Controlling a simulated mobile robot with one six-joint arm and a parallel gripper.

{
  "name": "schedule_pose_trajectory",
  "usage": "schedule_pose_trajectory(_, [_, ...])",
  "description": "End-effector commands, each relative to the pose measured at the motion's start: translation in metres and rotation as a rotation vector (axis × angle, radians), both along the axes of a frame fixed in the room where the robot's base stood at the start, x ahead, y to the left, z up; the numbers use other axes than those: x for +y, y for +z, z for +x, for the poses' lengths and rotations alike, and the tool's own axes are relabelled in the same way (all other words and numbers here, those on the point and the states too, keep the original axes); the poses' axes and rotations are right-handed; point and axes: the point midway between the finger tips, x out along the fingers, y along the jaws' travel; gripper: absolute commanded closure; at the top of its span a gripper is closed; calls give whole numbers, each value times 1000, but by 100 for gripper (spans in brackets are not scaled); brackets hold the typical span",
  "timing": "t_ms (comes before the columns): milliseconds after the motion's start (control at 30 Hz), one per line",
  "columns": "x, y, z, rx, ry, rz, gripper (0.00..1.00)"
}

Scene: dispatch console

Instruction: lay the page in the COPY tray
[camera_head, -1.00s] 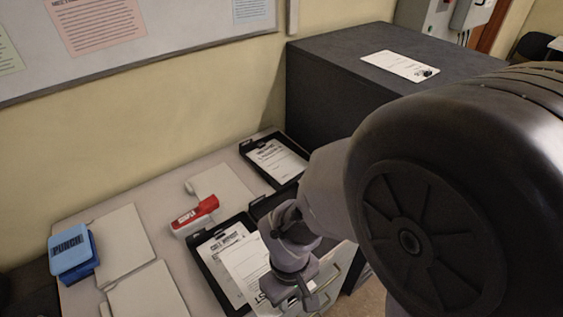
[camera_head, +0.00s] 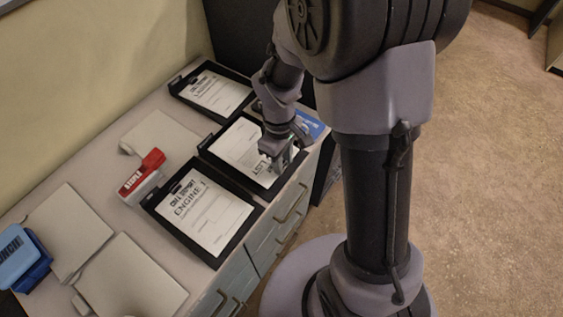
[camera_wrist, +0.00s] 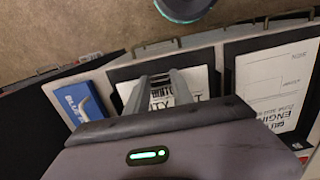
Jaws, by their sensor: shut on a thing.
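My gripper (camera_head: 281,163) is shut on the near edge of a white page (camera_head: 236,148) printed with large dark letters. The page lies over the middle black tray (camera_head: 208,155); I cannot tell whether all of it touches the tray floor. In the wrist view the fingers (camera_wrist: 165,80) reach onto the page (camera_wrist: 200,80), and my wrist hides much of it. The front tray (camera_head: 217,262) holds a sheet headed ENGINE 1 (camera_head: 203,213). The back tray (camera_head: 176,92) holds another printed sheet (camera_head: 216,93). No COPY label is readable on any tray.
A red and white stapler (camera_head: 142,175) stands left of the trays. Pale folders (camera_head: 128,278) and a blue punch (camera_head: 22,258) lie farther left. A blue item (camera_head: 309,124) lies just beyond the middle tray; it also shows in the wrist view (camera_wrist: 80,102).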

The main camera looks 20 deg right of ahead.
Motion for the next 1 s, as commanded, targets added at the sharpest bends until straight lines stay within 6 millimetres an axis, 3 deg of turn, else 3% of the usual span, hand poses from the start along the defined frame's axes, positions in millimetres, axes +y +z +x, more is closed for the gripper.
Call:
schedule_pose_trajectory(33, [0,-16,0,1,1,0,100])
schedule_pose_trajectory(67, [0,-19,0,0,1,0,100])
schedule_pose_trajectory(400, [1,-20,0,-1,0,0,100])
schedule_pose_trajectory(433, [1,-19,0,-1,0,0,66])
schedule_pose_trajectory(500, [1,-19,0,-1,0,0,52])
schedule_pose_trajectory(533, [1,-19,0,-1,0,0,50])
schedule_pose_trajectory(833, [1,-13,0,-1,0,0,50])
schedule_pose_trajectory(1000, [2,29,3,-6,0,0,50])
